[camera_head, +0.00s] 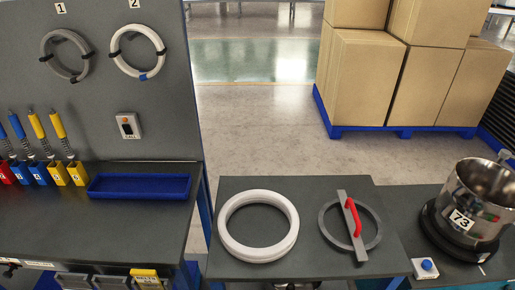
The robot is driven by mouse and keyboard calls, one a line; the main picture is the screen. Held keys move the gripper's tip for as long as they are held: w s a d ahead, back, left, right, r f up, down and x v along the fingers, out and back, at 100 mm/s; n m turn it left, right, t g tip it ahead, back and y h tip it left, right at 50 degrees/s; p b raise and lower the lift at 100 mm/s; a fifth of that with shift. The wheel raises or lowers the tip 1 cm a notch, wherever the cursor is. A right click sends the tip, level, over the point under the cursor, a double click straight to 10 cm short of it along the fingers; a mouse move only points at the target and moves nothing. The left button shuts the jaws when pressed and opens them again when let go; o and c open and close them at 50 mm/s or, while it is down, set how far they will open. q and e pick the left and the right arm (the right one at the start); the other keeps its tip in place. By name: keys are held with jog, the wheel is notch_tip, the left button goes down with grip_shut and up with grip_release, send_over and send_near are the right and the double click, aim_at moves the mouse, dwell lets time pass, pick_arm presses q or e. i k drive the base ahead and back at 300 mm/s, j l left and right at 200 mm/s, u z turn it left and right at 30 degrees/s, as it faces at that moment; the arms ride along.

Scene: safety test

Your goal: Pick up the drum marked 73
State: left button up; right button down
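The drum marked 73 (470,200) is a shiny metal, open-topped pot at the far right. It stands upright on a black round base (448,238) on the right table. A white label with 73 is on its front, and a clamp-like fitting shows at its rim. The inside looks empty from here, though its bottom is not fully visible. Neither of my grippers is in view.
A white ring (231,247) and a dark ring with a red-handled bar (332,246) lie on the middle table (300,187). A blue-button box (425,267) sits left of the drum. A left bench holds a blue tray (140,195). Boxes (368,85) stand on a blue pallet behind.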

aim_at(475, 206)
jog(key=z, duration=1.65)
jog(key=i+l+u, duration=0.1)
jog(key=i+l, duration=0.35)
jog(key=l, duration=0.15)
jog(key=i+l+u, duration=0.25)
jog(key=i+l, duration=0.2)
jog(key=l, duration=0.2)
jog(key=i+l+u, duration=0.1)
jog(key=l, duration=0.3)
jog(key=i+l, duration=0.3)
jog(key=l+u, duration=0.05)
